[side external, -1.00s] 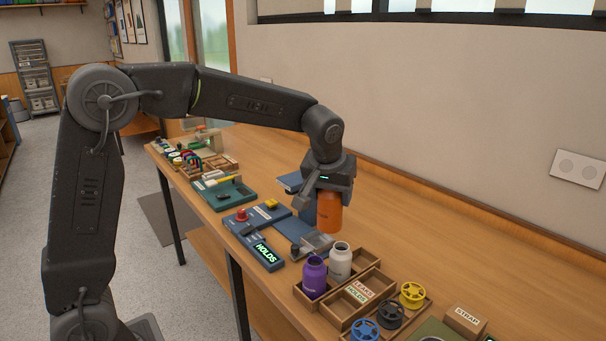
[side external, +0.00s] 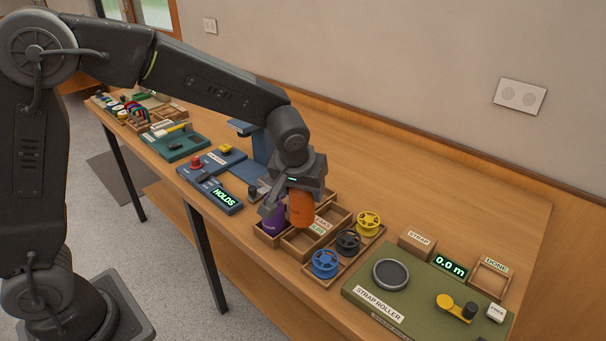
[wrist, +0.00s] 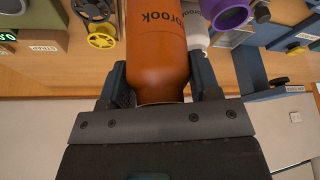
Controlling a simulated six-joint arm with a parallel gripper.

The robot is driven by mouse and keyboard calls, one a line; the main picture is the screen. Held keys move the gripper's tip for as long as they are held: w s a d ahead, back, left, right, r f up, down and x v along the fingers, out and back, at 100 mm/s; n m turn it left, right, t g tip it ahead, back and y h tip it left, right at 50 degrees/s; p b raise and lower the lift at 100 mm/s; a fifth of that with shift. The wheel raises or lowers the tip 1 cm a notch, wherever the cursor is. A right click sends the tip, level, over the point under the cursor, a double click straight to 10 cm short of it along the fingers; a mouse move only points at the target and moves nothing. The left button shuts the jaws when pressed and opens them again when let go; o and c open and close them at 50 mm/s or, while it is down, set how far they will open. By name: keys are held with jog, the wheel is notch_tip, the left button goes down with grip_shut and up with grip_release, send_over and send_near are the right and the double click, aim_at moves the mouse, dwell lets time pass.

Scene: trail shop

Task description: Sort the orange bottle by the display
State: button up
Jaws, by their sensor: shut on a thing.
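My gripper (side external: 286,196) is shut on the orange bottle (side external: 301,209), which hangs upright over the sorting box. In the wrist view the orange bottle (wrist: 157,50) sits between both fingers. The display (side external: 224,198) reads "HOLDS" in green. The sorting box (side external: 298,252) has two compartments, and the part I see is empty. Its LEAKS and HOLDS label (side external: 323,226) lies on the middle strip, partly hidden by the bottle. I cannot tell how far the bottle's base is above the box.
The purple bottle (side external: 272,222) stands in the bottle box left of the sorting box; a white bottle (wrist: 194,30) shows in the wrist view. Blue (side external: 324,263), black (side external: 348,242) and yellow (side external: 368,223) spools stand close on the right. The strap roller (side external: 420,300) is farther right.

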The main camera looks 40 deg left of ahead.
jog(key=shift+f, duration=2)
jog(key=shift+f, duration=0.7)
jog(key=shift+f, duration=0.75)
jog(key=shift+f, duration=0.6)
dwell(0.4)
jog(key=o, duration=1.4)
jog(key=shift+c, duration=0.2)
jog(key=shift+r, duration=4.15)
